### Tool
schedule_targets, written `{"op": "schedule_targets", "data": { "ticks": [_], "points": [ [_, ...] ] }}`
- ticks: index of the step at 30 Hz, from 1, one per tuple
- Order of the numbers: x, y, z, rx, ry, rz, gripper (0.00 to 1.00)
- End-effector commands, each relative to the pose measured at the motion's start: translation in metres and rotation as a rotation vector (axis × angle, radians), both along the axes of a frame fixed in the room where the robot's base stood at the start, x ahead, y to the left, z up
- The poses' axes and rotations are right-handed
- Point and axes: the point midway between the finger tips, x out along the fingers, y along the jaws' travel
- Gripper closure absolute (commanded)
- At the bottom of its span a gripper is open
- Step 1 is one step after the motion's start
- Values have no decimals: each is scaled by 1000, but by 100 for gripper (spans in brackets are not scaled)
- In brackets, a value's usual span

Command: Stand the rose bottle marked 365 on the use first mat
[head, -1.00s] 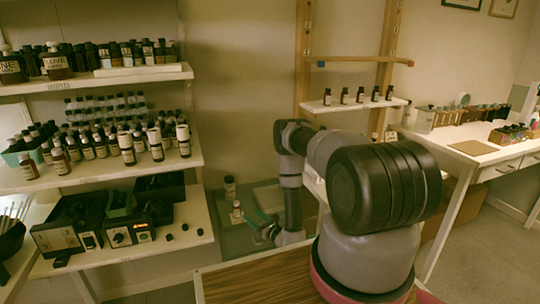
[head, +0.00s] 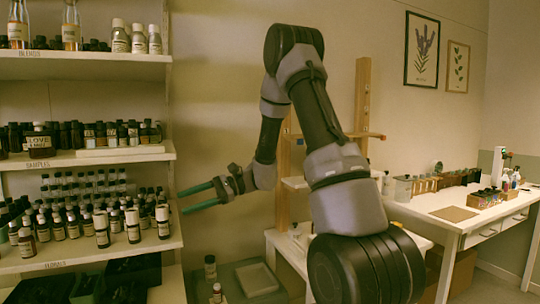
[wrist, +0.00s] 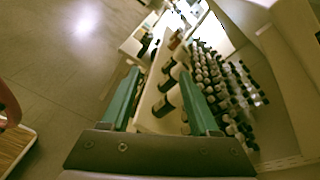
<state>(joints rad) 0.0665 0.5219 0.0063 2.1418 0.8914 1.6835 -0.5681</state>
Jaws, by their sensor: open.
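The shelf labelled FLORALS (head: 75,256) holds rows of small dark bottles. Three larger white-capped bottles stand at its front right: one on the left (head: 102,236), one in the middle (head: 133,232) and one on the right (head: 163,228). No number 365 or rose label is readable. A plain brown mat (head: 451,214) lies on the right desk; I cannot read any marking on it.
Shelves above hold more bottles, including the SAMPLES shelf (head: 75,159). A wooden stand (head: 362,100) rises behind my arm. A grey tray (head: 258,279) is low down between the shelves and stand. Racks of bottles (head: 440,183) line the back of the desk.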

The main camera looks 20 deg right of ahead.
Motion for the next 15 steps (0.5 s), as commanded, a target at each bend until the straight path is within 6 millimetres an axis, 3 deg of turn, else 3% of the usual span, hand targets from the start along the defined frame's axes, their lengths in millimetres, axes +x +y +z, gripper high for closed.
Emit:
{"op": "schedule_targets", "data": {
  "ticks": [1,3,8,15],
  "points": [
    [-17,-1,19,-63,-52,42,38],
    [-40,-6,35,-155,-110,96,38],
    [-89,-24,64,-376,-257,185,38],
    [-148,-67,97,-723,-510,231,38]
  ]
}}
